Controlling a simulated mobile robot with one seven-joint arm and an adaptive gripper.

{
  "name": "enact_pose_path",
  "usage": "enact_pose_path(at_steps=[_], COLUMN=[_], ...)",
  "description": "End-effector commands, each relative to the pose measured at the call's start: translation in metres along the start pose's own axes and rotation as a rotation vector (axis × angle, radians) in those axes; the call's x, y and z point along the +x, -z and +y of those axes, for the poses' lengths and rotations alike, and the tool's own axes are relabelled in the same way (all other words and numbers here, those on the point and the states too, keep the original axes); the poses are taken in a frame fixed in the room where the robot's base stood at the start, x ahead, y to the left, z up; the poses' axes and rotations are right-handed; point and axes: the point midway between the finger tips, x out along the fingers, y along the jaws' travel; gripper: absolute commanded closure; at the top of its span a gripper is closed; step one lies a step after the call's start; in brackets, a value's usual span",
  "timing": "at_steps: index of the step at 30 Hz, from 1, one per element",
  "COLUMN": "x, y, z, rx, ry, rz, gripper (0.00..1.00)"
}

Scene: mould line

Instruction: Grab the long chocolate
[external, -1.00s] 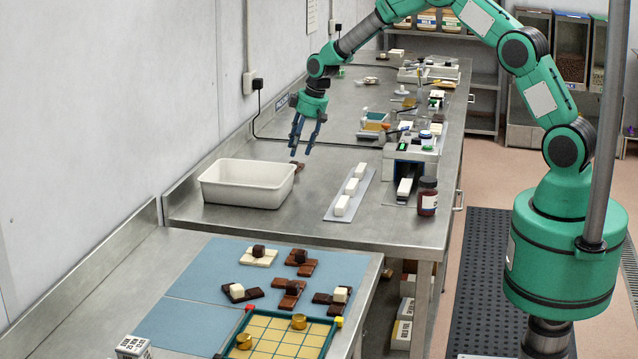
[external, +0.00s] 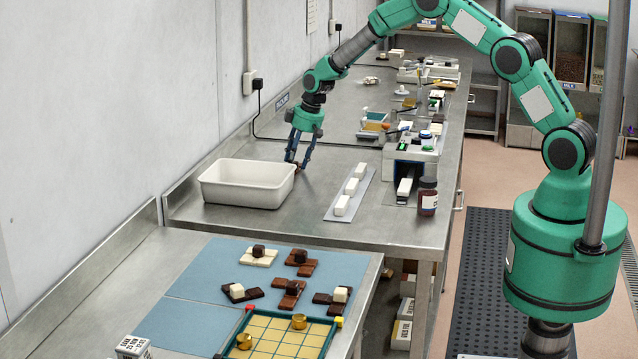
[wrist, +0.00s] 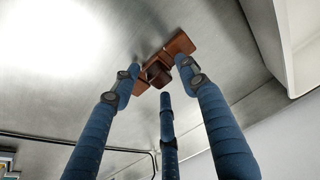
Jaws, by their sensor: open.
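A brown chocolate (wrist: 180,46) lies on the steel bench below my gripper in the wrist view. It looks like flat brown pieces with a darker cube (wrist: 157,73) on top. My gripper (wrist: 158,78) has three blue fingers, spread apart around the cube with gaps between. In the external view my gripper (external: 297,163) points down at the bench, right beside the white bin, and its fingers mostly hide the chocolate. I cannot tell whether any finger touches it.
The white bin (external: 246,194) stands just left of the fingers. A grey strip (external: 330,217) with white bars lies to the right. Nearer, a blue mat (external: 190,322) holds several small chocolates beside a gridded tray (external: 284,335).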

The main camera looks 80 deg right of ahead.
Motion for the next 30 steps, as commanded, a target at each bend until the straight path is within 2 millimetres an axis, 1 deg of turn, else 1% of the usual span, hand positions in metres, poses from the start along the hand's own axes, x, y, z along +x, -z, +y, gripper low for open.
enact_pose_path(at_steps=[16, 17, 21, 23, 30], x=[0.0001, 0.0002, 0.0001, 0.0002, 0.0005], y=[0.0003, 0.0002, 0.0002, 0.0001, -0.0002], z=[0.0, 0.0001, 0.0001, 0.0, 0.0], rx=[0.0, 0.0, 0.0, 0.0, 0.0], ry=[0.0, 0.0, 0.0, 0.0, 0.0], rz=[0.0, 0.0, 0.0, 0.0, 0.0], gripper=[0.56, 0.6, 0.88, 1.0, 1.0])
